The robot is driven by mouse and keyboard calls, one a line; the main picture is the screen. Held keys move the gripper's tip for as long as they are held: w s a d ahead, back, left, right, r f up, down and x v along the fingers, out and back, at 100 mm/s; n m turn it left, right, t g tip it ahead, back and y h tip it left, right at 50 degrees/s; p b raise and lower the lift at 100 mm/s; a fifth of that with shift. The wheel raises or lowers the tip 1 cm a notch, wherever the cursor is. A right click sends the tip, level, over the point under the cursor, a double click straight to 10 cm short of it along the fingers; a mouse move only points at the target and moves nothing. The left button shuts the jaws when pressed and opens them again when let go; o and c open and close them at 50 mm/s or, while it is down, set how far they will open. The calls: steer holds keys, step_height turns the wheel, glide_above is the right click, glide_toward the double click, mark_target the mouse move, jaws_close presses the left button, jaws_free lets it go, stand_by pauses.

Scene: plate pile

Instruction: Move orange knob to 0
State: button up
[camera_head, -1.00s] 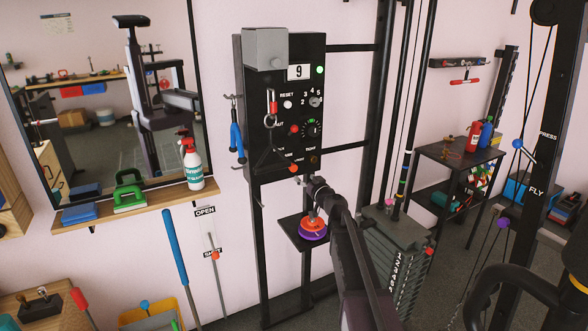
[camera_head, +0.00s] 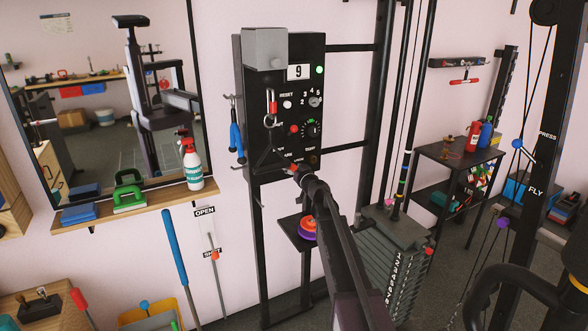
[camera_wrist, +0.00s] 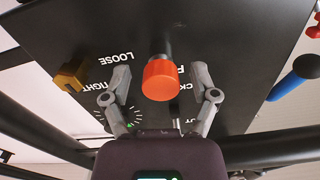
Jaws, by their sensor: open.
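In the wrist view the orange knob (camera_wrist: 160,79) sticks out from a black panel (camera_wrist: 240,40) on a metal shaft. My gripper (camera_wrist: 161,76) is open, with one finger on each side of the knob and a visible gap on both sides. I cannot tell how deep the knob sits between the fingers. No 0 mark can be read near the knob; nearby lettering is partly covered by the fingers. In the head view my gripper (camera_head: 301,172) is at the lower part of the black control panel (camera_head: 262,100), covering much of the area around the knob.
A brass knob (camera_wrist: 72,76) sits beside the LOOSE and TIGHT lettering, left of my gripper. A green-marked dial (camera_wrist: 116,118) is partly behind the left finger. A blue handle (camera_wrist: 293,78) hangs at the right. Weight discs (camera_head: 308,228) rest on a small shelf below.

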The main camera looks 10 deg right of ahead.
jaws_close()
steer(key=shift+v, duration=1.3)
jaws_free()
steer(key=shift+s, duration=0.1)
steer(key=v, duration=1.2)
